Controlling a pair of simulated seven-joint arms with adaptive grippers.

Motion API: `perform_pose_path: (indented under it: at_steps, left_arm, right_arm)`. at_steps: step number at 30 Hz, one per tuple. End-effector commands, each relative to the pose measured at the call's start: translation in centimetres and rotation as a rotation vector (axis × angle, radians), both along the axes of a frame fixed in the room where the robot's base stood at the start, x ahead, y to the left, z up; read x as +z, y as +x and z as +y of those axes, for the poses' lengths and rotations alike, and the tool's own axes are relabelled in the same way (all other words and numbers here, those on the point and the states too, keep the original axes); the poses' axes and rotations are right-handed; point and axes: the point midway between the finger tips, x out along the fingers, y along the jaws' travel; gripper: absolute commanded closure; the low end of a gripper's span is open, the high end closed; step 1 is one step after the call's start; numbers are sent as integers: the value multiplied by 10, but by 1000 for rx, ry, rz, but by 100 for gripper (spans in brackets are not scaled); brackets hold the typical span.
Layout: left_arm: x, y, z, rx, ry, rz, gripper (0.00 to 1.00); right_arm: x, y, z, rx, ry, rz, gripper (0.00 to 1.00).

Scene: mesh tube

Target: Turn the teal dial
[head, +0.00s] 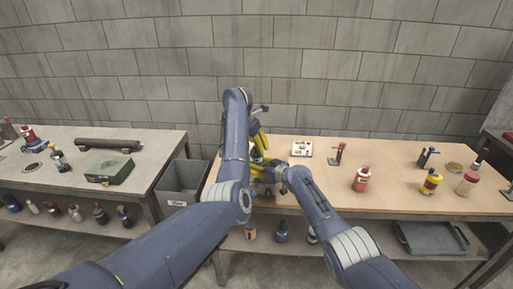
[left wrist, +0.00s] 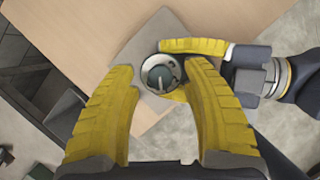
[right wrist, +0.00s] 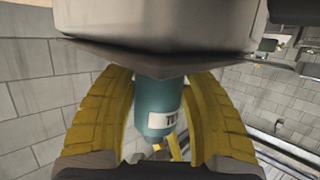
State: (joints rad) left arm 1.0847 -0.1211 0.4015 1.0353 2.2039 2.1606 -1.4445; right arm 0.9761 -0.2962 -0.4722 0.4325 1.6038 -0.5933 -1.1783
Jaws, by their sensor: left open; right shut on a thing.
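The teal dial (left wrist: 160,75) has a round face in a silver rim, in the left wrist view. It tops a teal cylinder (right wrist: 155,110) with a white label, seen in the right wrist view. A grey block (right wrist: 160,35) adjoins the cylinder's other end. My left gripper (head: 257,138) is open, with its yellow fingers on either side of the dial; I cannot tell whether they touch it. My right gripper (head: 270,168) is shut on the teal cylinder from the side. In the head view my arms and fingers hide most of the dial.
A grey bin (head: 184,180) stands between the tables. A green box (head: 109,169) sits on the left table.

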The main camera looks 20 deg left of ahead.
Motion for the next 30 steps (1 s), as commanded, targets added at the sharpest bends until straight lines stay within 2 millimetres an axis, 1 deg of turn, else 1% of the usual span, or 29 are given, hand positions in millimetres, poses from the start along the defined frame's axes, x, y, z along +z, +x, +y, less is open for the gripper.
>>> perform_pose_path:
  at_steps: [6, 17, 27, 29, 30]
  left_arm:
    - [-9, 3, -2, -1, -2, 0, 52]
    - [-10, 4, -2, 0, -1, 0, 52]
    - [-10, 4, -2, 0, -1, 0, 91]
    - [-10, 4, -3, 0, -1, 0, 98]
    - [-10, 4, -3, 0, -1, 0, 100]
  right_arm:
    - [0, 0, 0, 0, 0, 0, 66]
    - [0, 0, 0, 0, 0, 0, 66]
    - [0, 0, 0, 0, 0, 0, 66]
    - [0, 0, 0, 0, 0, 0, 66]
    - [0, 0, 0, 0, 0, 0, 66]
